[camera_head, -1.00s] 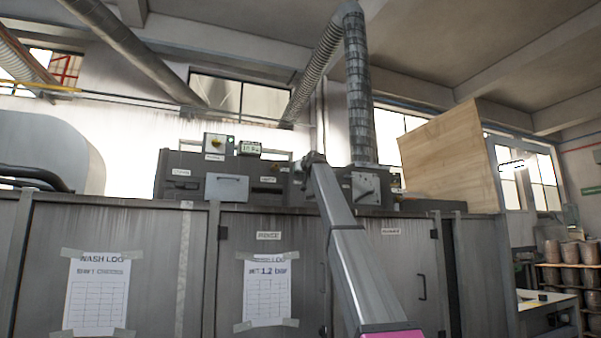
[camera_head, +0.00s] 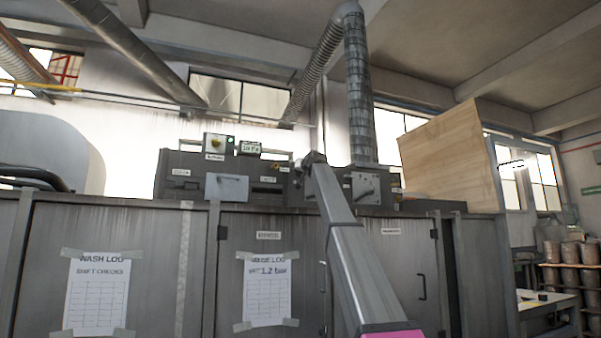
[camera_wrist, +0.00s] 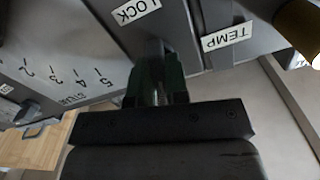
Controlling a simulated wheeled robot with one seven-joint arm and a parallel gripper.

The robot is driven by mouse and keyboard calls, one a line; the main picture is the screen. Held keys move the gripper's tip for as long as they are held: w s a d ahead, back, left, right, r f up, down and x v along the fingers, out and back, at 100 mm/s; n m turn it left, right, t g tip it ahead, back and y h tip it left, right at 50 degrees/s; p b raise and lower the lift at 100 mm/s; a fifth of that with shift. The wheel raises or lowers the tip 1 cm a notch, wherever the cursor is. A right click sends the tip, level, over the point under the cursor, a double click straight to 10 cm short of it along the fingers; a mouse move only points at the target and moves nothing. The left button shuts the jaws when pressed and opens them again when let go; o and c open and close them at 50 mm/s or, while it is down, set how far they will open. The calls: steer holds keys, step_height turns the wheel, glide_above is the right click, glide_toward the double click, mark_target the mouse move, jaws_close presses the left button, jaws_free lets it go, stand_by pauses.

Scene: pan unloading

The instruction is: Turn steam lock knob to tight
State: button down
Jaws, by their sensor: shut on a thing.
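The steam lock knob (camera_wrist: 153,47) is a dark grip beside the white LOCK label (camera_wrist: 135,10) in the wrist view. My gripper (camera_wrist: 158,82) is shut on it, with its dark green fingers on either side. The fingers hide most of the knob, and I cannot read its angle or any tight mark. In the head view, my arm reaches up to the control panel on top of the grey machine, and its own end hides the knob and the gripper.
A TEMP label (camera_wrist: 228,37) and a brass cylinder (camera_wrist: 299,28) lie right of my gripper in the wrist view. A numbered dial plate (camera_wrist: 50,45) is at left. In the head view, a lever plate (camera_head: 365,188) stands just right of my arm, below a vertical duct (camera_head: 359,95).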

steer(key=m, duration=0.7)
steer(key=shift+d, duration=0.1)
steer(key=m, duration=0.4)
steer(key=shift+f+m, duration=0.15)
steer(key=shift+m, duration=0.25)
steer(key=shift+f+m, duration=0.1)
steer(key=shift+m, duration=1.6)
steer(key=c, duration=1.1)
jaws_free()
steer(key=shift+d, duration=0.1)
steer(key=v, duration=1)
steer(key=shift+s+d, duration=0.1)
steer(key=shift+s, duration=0.25)
